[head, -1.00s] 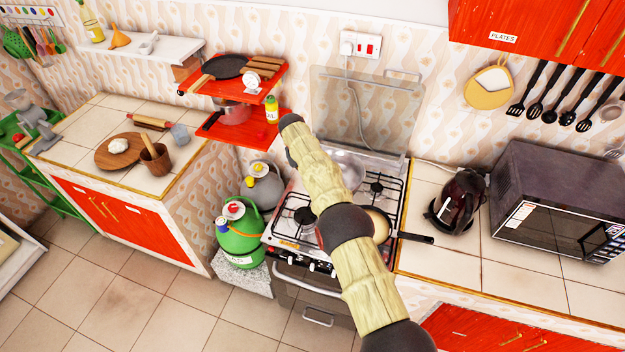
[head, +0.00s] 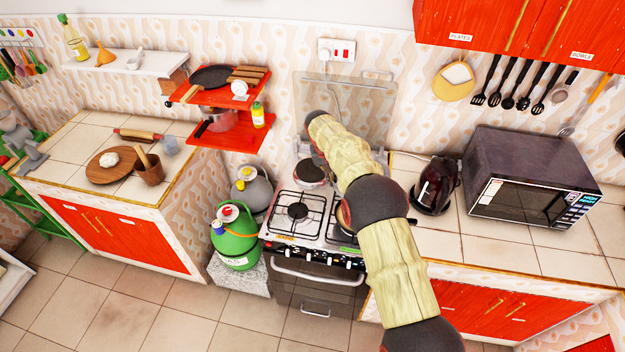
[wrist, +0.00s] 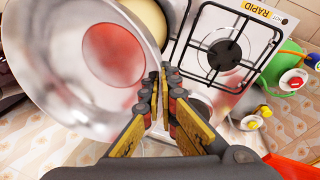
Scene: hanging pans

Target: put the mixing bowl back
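The mixing bowl is a shiny metal bowl with reddish reflections. It fills the left of the wrist view (wrist: 45,65), tilted with its inside facing the camera. My gripper (wrist: 163,92) is shut on its rim.
The gas stove (head: 298,212) lies below, with its raised glass lid (head: 345,100) behind. Left are two red shelves (head: 225,140) holding pans and a bottle. A green gas cylinder (head: 237,240) stands beside the stove. A kettle (head: 436,187) and microwave (head: 530,180) are right.

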